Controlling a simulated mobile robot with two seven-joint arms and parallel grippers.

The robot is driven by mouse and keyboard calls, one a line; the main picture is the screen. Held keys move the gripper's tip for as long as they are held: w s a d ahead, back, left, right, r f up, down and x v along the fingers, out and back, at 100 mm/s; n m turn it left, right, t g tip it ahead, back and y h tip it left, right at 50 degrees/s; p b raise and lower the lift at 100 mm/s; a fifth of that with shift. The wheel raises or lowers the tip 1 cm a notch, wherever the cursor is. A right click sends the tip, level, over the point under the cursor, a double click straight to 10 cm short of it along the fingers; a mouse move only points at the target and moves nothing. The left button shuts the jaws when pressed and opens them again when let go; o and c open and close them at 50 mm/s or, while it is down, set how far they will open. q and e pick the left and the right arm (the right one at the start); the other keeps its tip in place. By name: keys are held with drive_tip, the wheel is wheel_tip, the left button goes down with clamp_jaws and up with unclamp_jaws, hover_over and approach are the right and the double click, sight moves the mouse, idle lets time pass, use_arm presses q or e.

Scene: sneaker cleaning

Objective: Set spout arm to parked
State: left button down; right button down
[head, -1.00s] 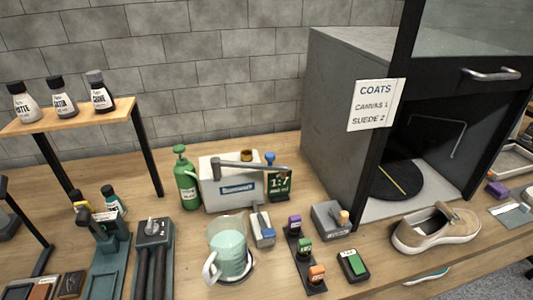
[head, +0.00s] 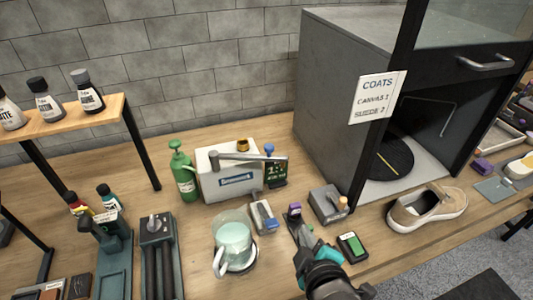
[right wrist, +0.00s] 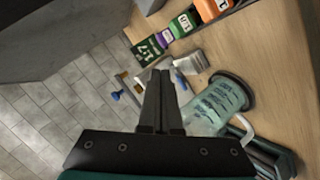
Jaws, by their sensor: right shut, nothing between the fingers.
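The spout arm (head: 248,157) is a grey bar with a thicker head at its left end. It lies across the top of a white tank (head: 230,184) and points right, over a small green sign (head: 275,173). My right gripper (head: 294,222) comes in from the lower right in the head view, shut and empty. It is in front of the tank and to its right, apart from the spout arm. In the right wrist view its shut fingers (right wrist: 161,100) point toward the tank area and partly hide it. My left gripper is not in view.
A jug (head: 234,243) stands in front of the tank, and a green pump bottle (head: 183,172) stands to its left. A grey box with a knob (head: 327,204) and a green block (head: 352,246) are near my right gripper. A large dark cabinet (head: 340,80) stands behind right.

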drive_tip(key=w+a+r+n+t+y, duration=0.3)
drive_tip(key=a+r+n+t, duration=0.1)
drive_tip(key=a+r+n, duration=0.4)
approach(248, 155)
wheel_tip(248, 155, up, 3)
drive_tip(key=w, duration=0.1)
drive_tip(key=shift+m, duration=0.4)
drive_tip(key=w, duration=0.1)
drive_tip(key=w+d, duration=0.2)
drive_tip(key=shift+w+d+f, duration=0.15)
drive_tip(key=shift+w+f, duration=0.25)
drive_tip(key=shift+y, duration=0.3)
